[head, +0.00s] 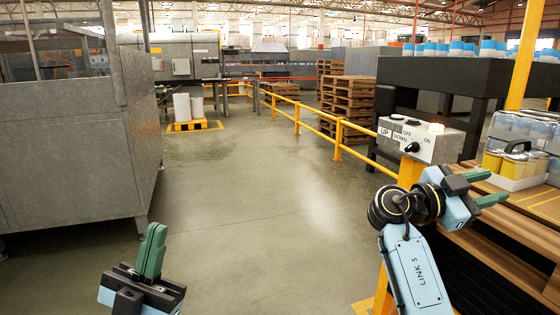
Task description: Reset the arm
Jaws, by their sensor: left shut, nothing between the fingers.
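My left gripper (155,228) is at the lower left of the head view, over the bare floor. Its green fingers are together, pointing up, with nothing between them. My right gripper (499,185) is at the right, its two green fingers apart and pointing right. It looks empty. My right arm rises from the bottom right, bent at the wrist. The gripper is just below and right of a grey control box (450,147) marked UP, DOWN, OFF and ON, apart from it as far as I can tell.
A wooden-topped table (505,250) is close to my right gripper. A clear crate (520,183) with yellow and white containers stands on it. A yellow railing (337,140) runs back from the box. A grey machine (70,150) is at left. The floor (240,220) between is clear.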

